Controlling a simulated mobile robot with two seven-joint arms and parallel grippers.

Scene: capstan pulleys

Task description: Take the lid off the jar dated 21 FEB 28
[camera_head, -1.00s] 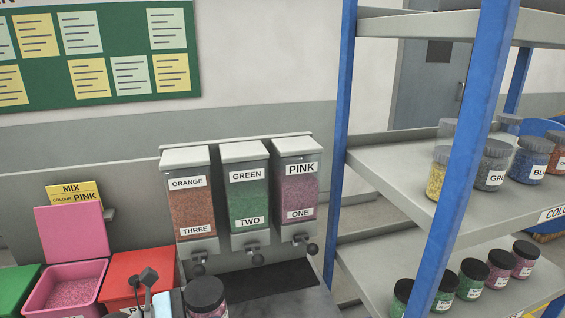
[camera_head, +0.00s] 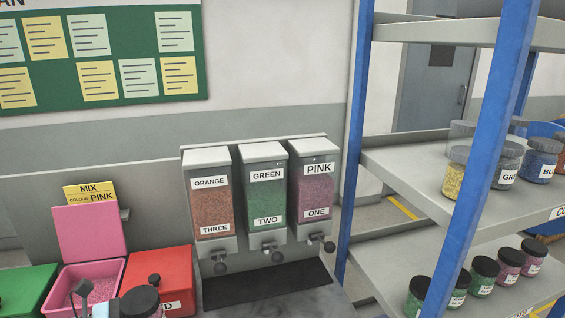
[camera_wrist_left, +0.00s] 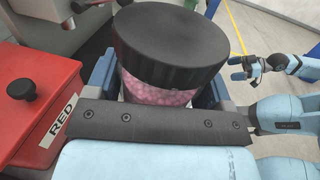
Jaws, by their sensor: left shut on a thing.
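A jar with a black lid (camera_head: 140,302) shows at the bottom edge of the head view. In the left wrist view its wide black lid (camera_wrist_left: 170,45) sits on a clear body with pink contents (camera_wrist_left: 155,93). My left gripper (camera_wrist_left: 155,100) is shut around the jar body, below the lid. No date on this jar is visible. My right gripper (camera_wrist_left: 240,68) is at the right of the left wrist view, apart from the jar. Its fingers look separated and empty.
A red bin (camera_head: 160,278), an open pink bin (camera_head: 90,275) and a green bin (camera_head: 25,290) stand at left. Three dispensers (camera_head: 265,195) stand behind a dark mat (camera_head: 263,285). A blue-posted shelf (camera_head: 415,190) at right holds several jars; their dates are unreadable.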

